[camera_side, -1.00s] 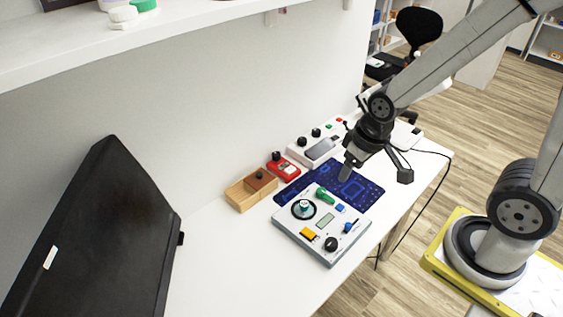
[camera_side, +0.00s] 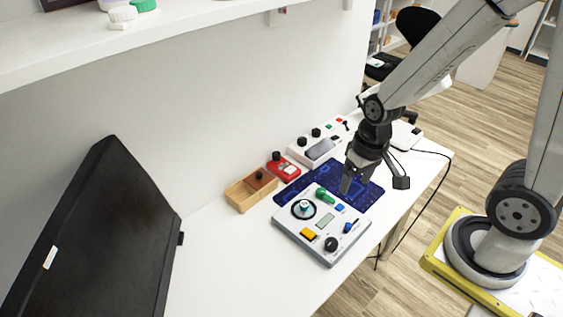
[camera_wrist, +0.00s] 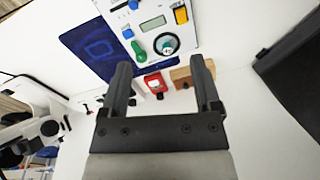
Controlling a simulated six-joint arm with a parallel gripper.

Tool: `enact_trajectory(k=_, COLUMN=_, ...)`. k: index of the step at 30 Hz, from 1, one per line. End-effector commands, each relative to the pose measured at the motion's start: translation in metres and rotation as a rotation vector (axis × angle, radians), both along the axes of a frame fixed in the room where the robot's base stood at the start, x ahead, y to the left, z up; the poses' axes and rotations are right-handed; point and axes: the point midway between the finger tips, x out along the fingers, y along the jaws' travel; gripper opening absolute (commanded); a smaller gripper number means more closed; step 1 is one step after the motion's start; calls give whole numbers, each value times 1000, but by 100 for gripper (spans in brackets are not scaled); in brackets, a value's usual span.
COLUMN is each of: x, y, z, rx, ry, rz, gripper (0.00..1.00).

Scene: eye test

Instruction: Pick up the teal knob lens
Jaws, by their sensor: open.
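The teal knob lens (camera_side: 304,207) sits in a black ring on the left part of a pale instrument panel (camera_side: 326,259). In the wrist view the knob lens (camera_wrist: 168,47) shows beyond the fingertips, between their lines. My gripper (camera_side: 347,187) is above the blue mat, to the right of the knob lens and apart from it. In the wrist view my gripper (camera_wrist: 160,66) has its two fingers wide apart with nothing between them.
A green handle (camera_side: 325,195) and a black knob (camera_side: 331,244) stand up from the panel. A blue patterned mat (camera_side: 371,194), a red box (camera_side: 285,170), a wooden box (camera_side: 240,196) and a white device (camera_side: 299,152) lie nearby. A dark monitor (camera_side: 100,235) stands at left. The table between is clear.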

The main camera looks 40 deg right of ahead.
Motion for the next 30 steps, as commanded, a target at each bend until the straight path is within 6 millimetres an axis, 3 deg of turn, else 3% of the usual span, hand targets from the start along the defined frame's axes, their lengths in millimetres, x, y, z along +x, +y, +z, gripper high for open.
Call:
enact_trajectory(k=6, x=-17, y=11, z=-28, rx=167, ry=207, rz=-254, gripper=80)
enact_trajectory(k=14, x=-22, y=33, z=-51, rx=403, ry=416, rz=-568, gripper=80)
enact_trajectory(k=23, x=-2, y=51, z=-72, rx=709, ry=575, rz=-941, gripper=80)
enact_trajectory(k=30, x=28, y=48, z=-91, rx=964, ry=620, rz=-1249, gripper=80)
